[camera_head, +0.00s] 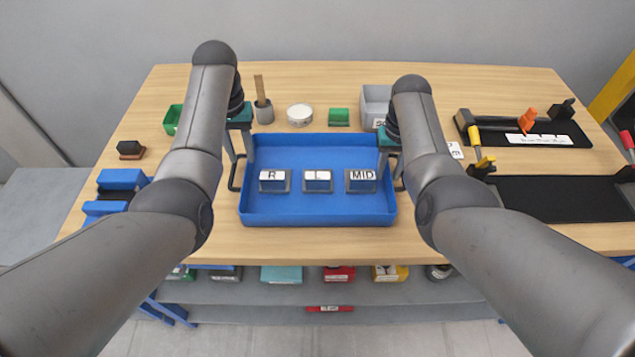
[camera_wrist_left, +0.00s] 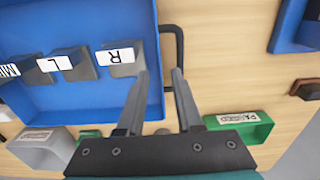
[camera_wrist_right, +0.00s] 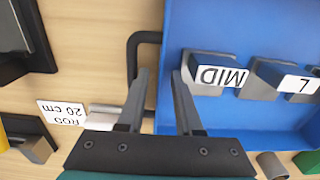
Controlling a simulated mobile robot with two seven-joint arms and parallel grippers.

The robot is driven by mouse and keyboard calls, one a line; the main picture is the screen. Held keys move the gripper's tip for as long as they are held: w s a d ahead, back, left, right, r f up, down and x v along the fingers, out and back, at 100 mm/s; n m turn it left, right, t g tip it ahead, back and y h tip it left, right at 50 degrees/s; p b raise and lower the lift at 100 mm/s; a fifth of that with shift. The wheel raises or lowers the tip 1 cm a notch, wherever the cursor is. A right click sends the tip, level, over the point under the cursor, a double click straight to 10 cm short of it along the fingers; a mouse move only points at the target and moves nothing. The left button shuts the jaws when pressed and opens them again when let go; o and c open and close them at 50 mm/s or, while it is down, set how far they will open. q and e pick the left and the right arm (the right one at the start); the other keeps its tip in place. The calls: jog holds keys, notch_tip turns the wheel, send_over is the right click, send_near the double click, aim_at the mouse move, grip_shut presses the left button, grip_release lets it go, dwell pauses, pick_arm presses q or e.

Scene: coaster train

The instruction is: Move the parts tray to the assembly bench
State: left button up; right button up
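The blue parts tray (camera_head: 318,213) lies flat on a wooden bench top. It holds three grey blocks labelled R (camera_head: 272,181), L (camera_head: 317,181) and MID (camera_head: 360,181). A dark loop handle sticks out of each short side. My left gripper (camera_head: 240,160) is open at the tray's left side, its fingers apart near the left handle (camera_wrist_left: 181,45). My right gripper (camera_head: 391,166) is open at the right side, its fingers apart near the right handle (camera_wrist_right: 132,52). Both are empty. Whether any finger touches a handle or the tray wall I cannot tell.
Behind the tray are a round white item (camera_head: 300,114), a green box (camera_head: 339,117) and a grey bin (camera_head: 375,104). Blue holders (camera_head: 122,180) stand left. Black trays (camera_head: 548,198) with tools lie right. A shelf below holds several small boxes.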

pick_arm(q)
notch_tip(320, 180, up, 4)
jog(key=shift+r, duration=0.1)
pick_arm(e)
jog(key=shift+r, duration=0.1)
pick_arm(q)
jog(key=shift+r, duration=0.25)
pick_arm(e)
notch_tip(320, 180, up, 12)
dwell(0.6)
